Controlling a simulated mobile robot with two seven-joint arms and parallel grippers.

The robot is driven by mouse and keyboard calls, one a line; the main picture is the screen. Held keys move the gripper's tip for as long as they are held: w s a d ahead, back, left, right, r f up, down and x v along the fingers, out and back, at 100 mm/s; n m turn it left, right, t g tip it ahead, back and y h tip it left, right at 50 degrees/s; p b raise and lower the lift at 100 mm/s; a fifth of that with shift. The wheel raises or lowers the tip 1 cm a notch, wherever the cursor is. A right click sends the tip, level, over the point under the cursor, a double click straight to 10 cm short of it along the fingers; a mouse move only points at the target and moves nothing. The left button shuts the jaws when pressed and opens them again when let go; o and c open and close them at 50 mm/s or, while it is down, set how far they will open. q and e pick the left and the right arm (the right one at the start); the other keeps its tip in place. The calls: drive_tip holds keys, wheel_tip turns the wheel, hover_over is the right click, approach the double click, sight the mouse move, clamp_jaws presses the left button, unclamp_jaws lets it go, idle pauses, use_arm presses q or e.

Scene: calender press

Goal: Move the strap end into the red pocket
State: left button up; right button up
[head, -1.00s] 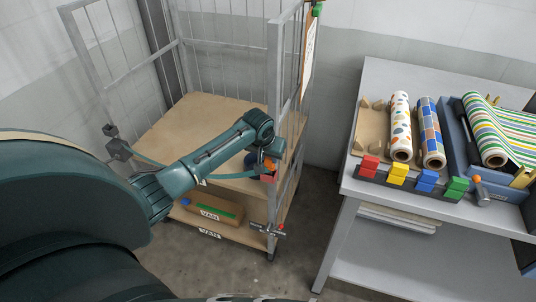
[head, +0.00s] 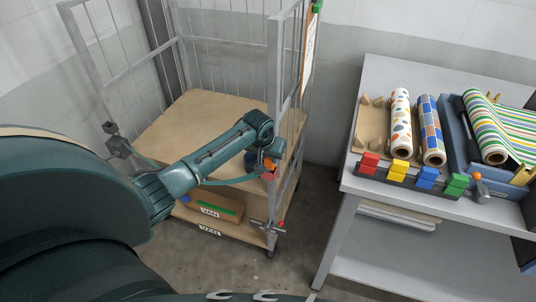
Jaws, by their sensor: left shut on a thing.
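A teal strap (head: 233,182) runs from the left front post of a wire cage trolley, passes behind my left arm and reaches the right front post. My left gripper (head: 266,166) is at that post and shut on the strap end. The end itself is mostly hidden by the gripper. A small orange part and a small red part (head: 268,176) show at the gripper; I cannot tell whether the red part is the pocket or whether the strap end is inside it. My right gripper is not in view.
The trolley has a bare wooden deck (head: 190,118) and a lower shelf with a labelled box (head: 216,209). A clamp-like fitting (head: 267,226) is low on the right post. A grey table (head: 385,75) at the right holds patterned rolls and a row of coloured blocks. Floor between is clear.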

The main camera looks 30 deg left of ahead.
use_arm(q)
drive_tip(key=o, duration=0.9)
drive_tip(key=shift+f, duration=0.1)
drive_tip(key=v, duration=1.3)
drive_tip(key=s+d+f+m+t+h, duration=0.1)
drive_tip(key=s+d+f, duration=0.4)
drive_tip(key=s+d+f+m+t+h, duration=0.1)
drive_tip(key=s+d+f+m, duration=0.1)
drive_tip(key=s+d+f, duration=0.3)
drive_tip(key=s+d+f+m+t+h, duration=0.1)
drive_tip(key=s+d+f, duration=0.3)
drive_tip(key=f, duration=0.3)
drive_tip(key=shift+s+d+f+m+t+h, duration=0.2)
drive_tip(key=shift+s+d+m+t+h, duration=0.15)
drive_tip(key=shift+d, duration=0.25)
drive_tip(key=shift+m+t, duration=0.45)
drive_tip(key=shift+t, duration=0.4)
drive_tip(key=s+d, duration=0.1)
drive_tip(key=s, duration=0.1)
drive_tip(key=s+d, duration=0.1)
drive_tip(key=s, duration=0.2)
drive_tip(key=s+d, duration=0.1)
drive_tip(key=s, duration=0.1)
drive_tip(key=shift+s+f, duration=0.1)
drive_tip(key=shift+s, duration=0.15)
